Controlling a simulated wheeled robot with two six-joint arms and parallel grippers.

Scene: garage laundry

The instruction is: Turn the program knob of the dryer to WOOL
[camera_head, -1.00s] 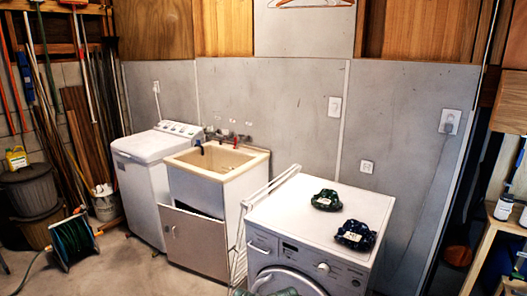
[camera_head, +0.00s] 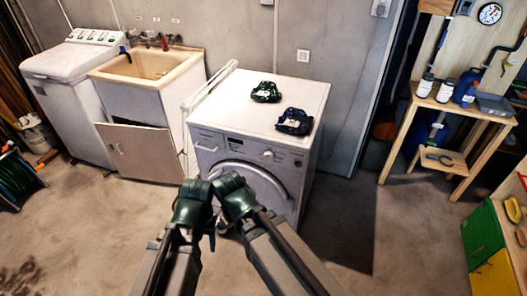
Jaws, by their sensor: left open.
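The dryer (camera_head: 297,88) is the white front-loading machine in the middle of the head view. Its round program knob (camera_head: 268,154) is on the front panel, to the right of the small display and above the round door. The program marks are too small to read, so I cannot tell where the knob points. My two arms reach up from the bottom, in front of the dryer's lower left. My left gripper (camera_head: 215,229) shows small and dark between the arm joints, open, apart from the knob and below it to the left. My right gripper cannot be made out.
A dark green bundle (camera_head: 265,92) and a dark blue one (camera_head: 293,121) lie on the dryer. A white folded rack (camera_head: 208,88) stands at its left, beside the sink (camera_head: 150,66). A wooden bench (camera_head: 440,104) stands at right. The floor (camera_head: 345,225) between is clear.

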